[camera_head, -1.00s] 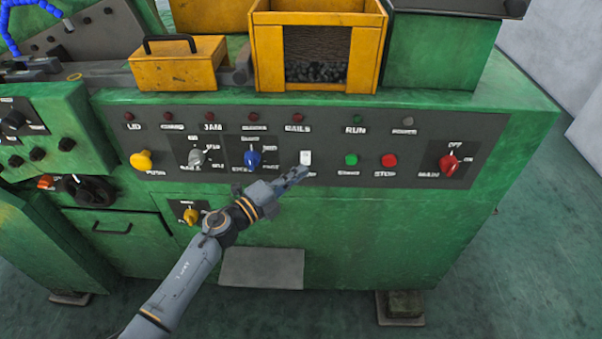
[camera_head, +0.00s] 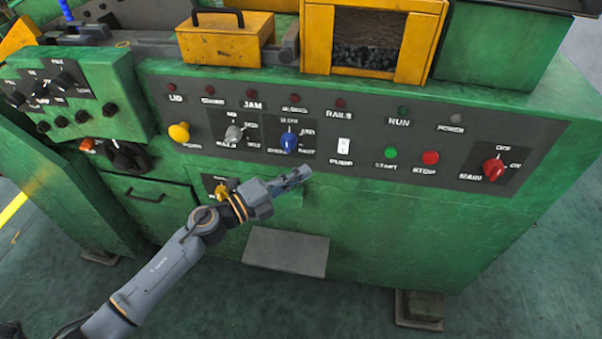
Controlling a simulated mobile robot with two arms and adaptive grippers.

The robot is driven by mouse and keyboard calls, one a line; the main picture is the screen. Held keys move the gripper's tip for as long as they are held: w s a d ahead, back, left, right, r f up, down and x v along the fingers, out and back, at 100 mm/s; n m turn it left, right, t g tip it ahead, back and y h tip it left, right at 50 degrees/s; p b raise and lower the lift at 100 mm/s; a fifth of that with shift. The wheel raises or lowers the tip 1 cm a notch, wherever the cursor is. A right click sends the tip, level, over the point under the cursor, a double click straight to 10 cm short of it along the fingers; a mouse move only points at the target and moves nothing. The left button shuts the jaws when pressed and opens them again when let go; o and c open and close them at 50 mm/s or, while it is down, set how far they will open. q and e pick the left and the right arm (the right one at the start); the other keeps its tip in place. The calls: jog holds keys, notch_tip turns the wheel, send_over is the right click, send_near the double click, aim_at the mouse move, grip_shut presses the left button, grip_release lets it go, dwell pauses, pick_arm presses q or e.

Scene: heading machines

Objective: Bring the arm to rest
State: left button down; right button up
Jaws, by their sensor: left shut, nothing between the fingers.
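My left arm (camera_head: 160,275) reaches in from the lower left. Its gripper (camera_head: 303,174) is shut and empty, in front of the green machine's face. It shows below the blue selector knob (camera_head: 289,142) and to the lower left of the white pump switch (camera_head: 344,147), apart from the switch in the picture. My arm partly covers a small yellow knob (camera_head: 221,191) on the lower panel. My right gripper is not in view.
The dark control panel (camera_head: 465,140) carries several lamps, a green start button (camera_head: 390,153), a red stop button (camera_head: 430,157) and a red main switch (camera_head: 493,168). A yellow bin (camera_head: 317,40) stands on top. Floor (camera_head: 520,300) is clear at lower right.

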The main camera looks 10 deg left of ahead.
pick_arm(q)
jog(key=a+f+n+y, duration=0.4)
jog(key=f+n, duration=0.2)
jog(key=f, duration=0.4)
jog(key=a+f+n+y, duration=0.3)
jog(key=a+f+n, duration=0.2)
jog(key=f, duration=0.6)
jog(key=s+a+f+n+g+y, duration=0.1)
jog(key=s+a+f+n+y, duration=0.15)
jog(key=s+f, duration=0.4)
jog(key=s+a+f+n+g+y, duration=0.1)
jog(key=s+a+f+n+y, duration=0.2)
jog(key=f, duration=0.6)
jog(key=s+f+n+g, duration=0.5)
jog(key=s+f, duration=0.7)
jog(key=s, duration=0.3)
jog(key=s+f+n+g, duration=0.2)
jog(key=s+f, duration=0.2)
jog(key=s, duration=0.7)
jog(key=s+d+f+n+g, duration=0.1)
jog(key=s+f+g, duration=0.2)
jog(key=s, duration=0.8)
jog(key=shift+s+f+n+y, duration=0.25)
jog(key=shift+f+n+y, duration=0.1)
